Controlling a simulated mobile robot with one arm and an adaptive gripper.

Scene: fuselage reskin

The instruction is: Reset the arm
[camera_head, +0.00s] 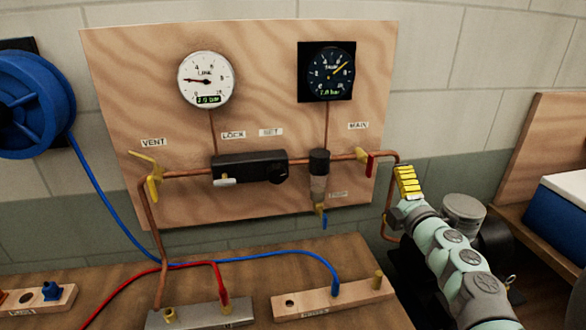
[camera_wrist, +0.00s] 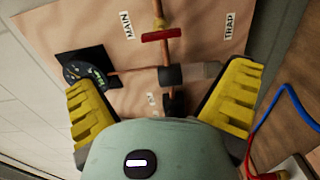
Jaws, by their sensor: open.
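My arm reaches in from the lower right in the head view, and my gripper (camera_head: 408,182) is at the right edge of the wooden gauge panel (camera_head: 260,60). In the wrist view my gripper (camera_wrist: 165,95) is open, with its two yellow ribbed fingers spread wide and nothing between them. Beyond the fingers are the red MAIN valve handle (camera_wrist: 161,35) and the copper pipe. In the head view the MAIN valve (camera_head: 370,163) is a short way left of my gripper. I cannot tell how far my fingers are from the pipe.
The panel carries a white gauge (camera_head: 206,80), a dark gauge (camera_head: 327,72), a black regulator block (camera_head: 249,167) and a yellow VENT handle (camera_head: 153,172). Red and blue hoses cross the wooden bench (camera_head: 365,310). A blue box (camera_head: 558,210) stands at the right, a blue reel (camera_head: 35,105) at the left.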

